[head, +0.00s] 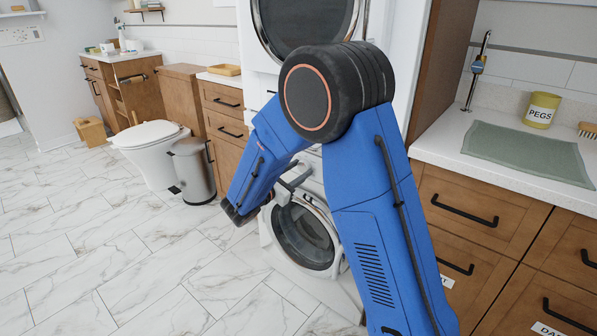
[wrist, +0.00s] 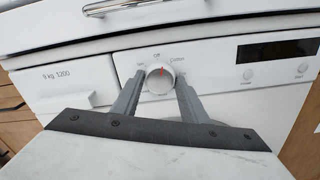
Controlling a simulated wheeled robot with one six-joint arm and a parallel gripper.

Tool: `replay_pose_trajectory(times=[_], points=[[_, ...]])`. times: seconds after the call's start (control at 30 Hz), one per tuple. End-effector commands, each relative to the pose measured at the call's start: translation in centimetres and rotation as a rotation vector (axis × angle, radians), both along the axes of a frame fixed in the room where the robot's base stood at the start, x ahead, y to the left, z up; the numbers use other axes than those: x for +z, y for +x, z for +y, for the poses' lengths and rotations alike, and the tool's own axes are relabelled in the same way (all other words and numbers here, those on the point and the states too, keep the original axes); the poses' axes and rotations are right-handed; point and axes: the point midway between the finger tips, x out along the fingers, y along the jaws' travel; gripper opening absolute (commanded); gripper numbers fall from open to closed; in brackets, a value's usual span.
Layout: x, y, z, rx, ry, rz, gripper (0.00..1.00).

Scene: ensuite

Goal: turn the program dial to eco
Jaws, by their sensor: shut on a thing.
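The program dial (wrist: 160,79) is a round white knob on the washing machine's white front panel, in the middle of the wrist view. A red mark on it points up, slightly right of straight up. Small print around it reads "Off" above and "Cotton" at upper right; the other labels are too small to read. My gripper (wrist: 160,84) has one grey finger on each side of the dial and is shut on it. In the head view, the washing machine (head: 305,235) stands below my arm, which hides the dial.
A dark display (wrist: 278,49) and small buttons lie right of the dial. The detergent drawer (wrist: 63,88) marked "9 kg 1200" is at left. A machine with a round door (head: 305,20) stands above. A trash bin (head: 193,170) and toilet (head: 150,145) are left; marble floor is open in front.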

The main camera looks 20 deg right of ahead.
Motion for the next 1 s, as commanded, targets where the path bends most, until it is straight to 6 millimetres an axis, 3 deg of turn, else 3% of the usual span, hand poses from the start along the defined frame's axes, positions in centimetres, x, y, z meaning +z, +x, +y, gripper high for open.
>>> replay_pose_trajectory(times=[1.0], points=[[-0.05,-0.05,0.01,-0.001,0.56,-0.771,0.17]])
